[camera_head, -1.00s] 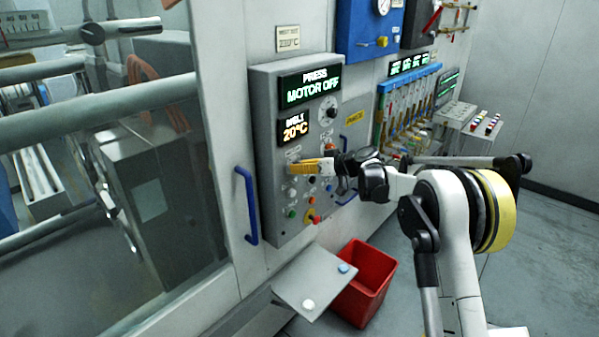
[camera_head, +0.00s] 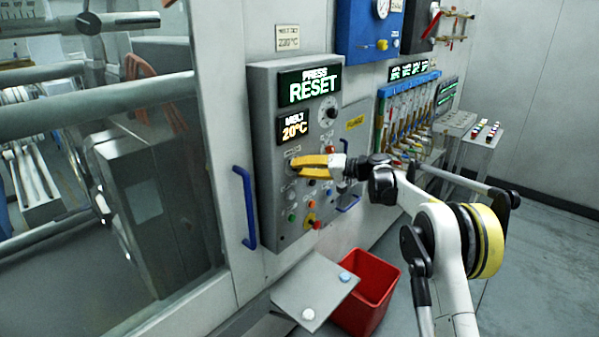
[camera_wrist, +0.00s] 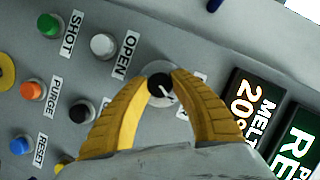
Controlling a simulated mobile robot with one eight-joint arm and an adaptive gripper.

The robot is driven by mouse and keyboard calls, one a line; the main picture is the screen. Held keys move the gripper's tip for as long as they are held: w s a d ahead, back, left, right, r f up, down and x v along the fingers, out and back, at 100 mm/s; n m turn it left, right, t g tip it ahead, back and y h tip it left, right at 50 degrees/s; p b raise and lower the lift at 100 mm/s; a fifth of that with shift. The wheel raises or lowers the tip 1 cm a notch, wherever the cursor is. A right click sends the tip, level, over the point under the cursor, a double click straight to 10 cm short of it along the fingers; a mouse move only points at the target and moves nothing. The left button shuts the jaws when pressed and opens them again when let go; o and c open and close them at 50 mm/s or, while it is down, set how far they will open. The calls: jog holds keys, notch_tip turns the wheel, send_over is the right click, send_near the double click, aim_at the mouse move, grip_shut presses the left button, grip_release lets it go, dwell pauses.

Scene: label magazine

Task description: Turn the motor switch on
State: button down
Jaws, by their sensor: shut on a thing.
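The motor switch is a black rotary knob (camera_wrist: 161,88) with a white pointer mark on the grey control panel (camera_head: 264,150). My gripper (camera_wrist: 160,80) has yellow fingers closed around this knob, one on each side, in the wrist view. In the head view my gripper (camera_head: 294,166) is at the left part of the panel, below the melt display, and its fingers cover the knob. The knob's label is mostly hidden by a finger. The press display (camera_head: 310,88) reads "PRESS RESET".
The melt display (camera_head: 294,128) reads 20°C. Green (camera_wrist: 48,25), white (camera_wrist: 103,46), orange (camera_wrist: 32,90) and blue (camera_wrist: 21,145) buttons sit close by. A blue door handle (camera_head: 246,208) is left of the panel. A red bin (camera_head: 372,290) and grey shelf (camera_head: 300,280) are below.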

jog(key=shift+m, duration=0.4)
jog(key=c, duration=1.1)
grip_release()
jog(key=shift+a, duration=0.15)
jog(key=v, duration=1.2)
jog(key=shift+f, duration=0.1)
